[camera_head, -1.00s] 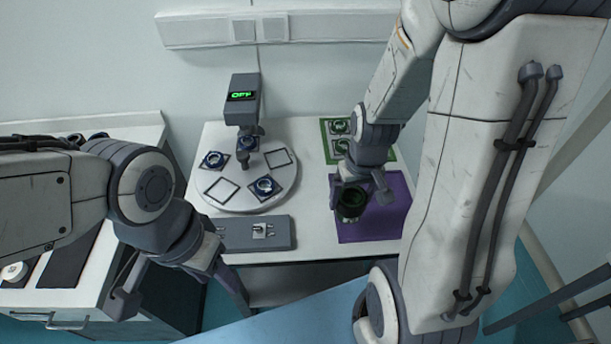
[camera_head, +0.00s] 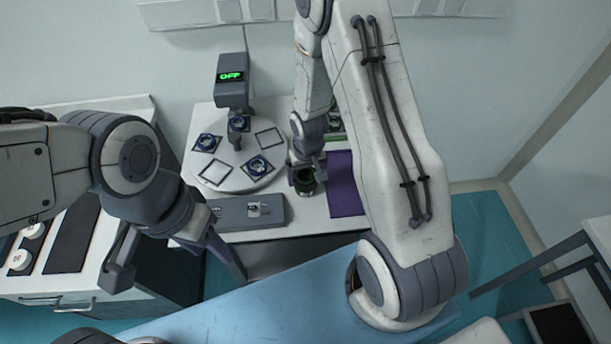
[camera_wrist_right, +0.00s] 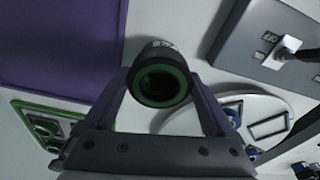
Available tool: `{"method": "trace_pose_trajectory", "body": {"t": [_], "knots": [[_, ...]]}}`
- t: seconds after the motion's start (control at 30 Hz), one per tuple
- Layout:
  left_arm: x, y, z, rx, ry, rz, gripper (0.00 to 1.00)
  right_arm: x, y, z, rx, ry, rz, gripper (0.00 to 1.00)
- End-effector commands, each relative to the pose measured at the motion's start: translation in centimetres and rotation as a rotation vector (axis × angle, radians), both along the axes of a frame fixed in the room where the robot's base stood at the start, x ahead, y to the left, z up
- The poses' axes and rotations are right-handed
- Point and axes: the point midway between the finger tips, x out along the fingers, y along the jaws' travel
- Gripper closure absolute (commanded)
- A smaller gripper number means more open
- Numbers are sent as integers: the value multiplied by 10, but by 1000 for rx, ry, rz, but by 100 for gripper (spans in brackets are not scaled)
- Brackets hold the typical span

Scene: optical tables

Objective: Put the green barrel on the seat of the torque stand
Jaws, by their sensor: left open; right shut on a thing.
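The green barrel (camera_head: 306,186) is a dark cylinder with a green ring; its open end shows in the right wrist view (camera_wrist_right: 161,82). My right gripper (camera_head: 304,174) is shut on it, with one finger on each side in the right wrist view (camera_wrist_right: 163,98). It is between the purple mat and the round plate; its height is hard to judge. A grey column with a green "OFF" display (camera_head: 231,76), likely the torque stand, rises at the back of the round plate (camera_head: 233,180). Which spot is its seat is unclear. My left gripper (camera_head: 178,280) is open and empty at front left.
The round plate carries blue ringed parts (camera_head: 259,166) and empty square frames (camera_head: 268,138). A grey switch box (camera_head: 232,212) lies along the table's front edge. The purple mat (camera_head: 344,190) is bare where visible. A green tray (camera_head: 336,136) is partly hidden behind my right arm.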

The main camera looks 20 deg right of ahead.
Motion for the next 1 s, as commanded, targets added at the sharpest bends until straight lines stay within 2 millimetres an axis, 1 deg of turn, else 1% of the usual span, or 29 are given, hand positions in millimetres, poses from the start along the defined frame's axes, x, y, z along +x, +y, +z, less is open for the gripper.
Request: {"method": "trace_pose_trajectory", "body": {"t": [0.03, 0.27, 0.4, 0.43, 0.47, 0.67, 0.77, 0.87, 0.97, 1.0], "knots": [[0, 0, -2, 0, 0, 0, 50, 0, 0, -4, 0, 0, 1, 75], [0, 0, -1, 0, 0, 0, 50, 0, 0, -3, 0, -1, 1, 75], [0, 0, -6, 0, 0, 0, 50, 0, 0, -8, 0, -1, 1, 75], [0, 0, -5, 0, 0, 0, 50, 0, 0, -7, 0, -1, 1, 3], [0, 0, -4, 0, 0, 0, 50, 0, 0, -6, 0, -1, 1, 0], [0, 0, -4, 0, 0, 0, 50, 0, 0, -6, 0, -1, 1, 0], [0, 0, -1, 0, 0, 0, 50, 0, 0, -2, 0, -1, 1, 0], [0, 0, 3, 0, 0, 0, 50, 0, 0, 8, 0, -5, -1, 0], [0, 0, 8, 0, 0, 0, 50, -2, 0, 28, 0, -6, 0, 0], [0, 0, 4, 0, 0, 0, 50, -2, 0, 33, -1, -7, -1, 0]]}}
